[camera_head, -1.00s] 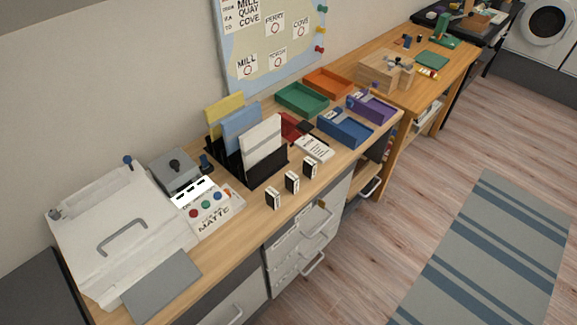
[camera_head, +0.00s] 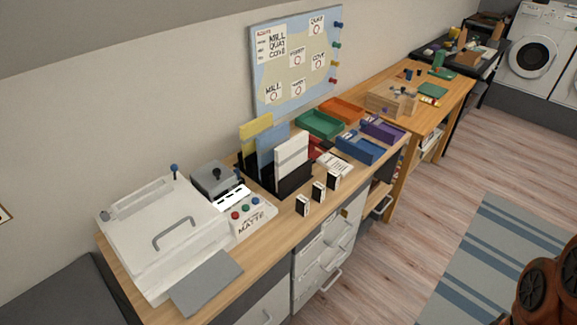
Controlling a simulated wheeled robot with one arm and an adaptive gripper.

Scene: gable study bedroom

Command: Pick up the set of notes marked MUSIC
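I cannot make out the word MUSIC on anything in view. A black upright holder (camera_head: 294,183) on the long wooden desk holds yellow (camera_head: 256,127), blue (camera_head: 272,146) and white (camera_head: 291,155) sheets or folders standing upright. A white printed pad (camera_head: 336,163) lies flat to the right of the holder, its text too small to read. Several small black-and-white blocks stand along the desk's front edge, such as one (camera_head: 303,205) below the holder. My gripper is not in view; rounded brown parts at the lower right look like my arm.
A white lidded machine (camera_head: 165,225) and a box marked MATTE (camera_head: 252,218) fill the desk's left end. Green (camera_head: 319,124), orange (camera_head: 342,110), blue (camera_head: 360,150) and purple (camera_head: 383,133) trays stand at its right. A map board (camera_head: 297,60) is behind. The floor in front looks clear around a striped rug (camera_head: 500,250).

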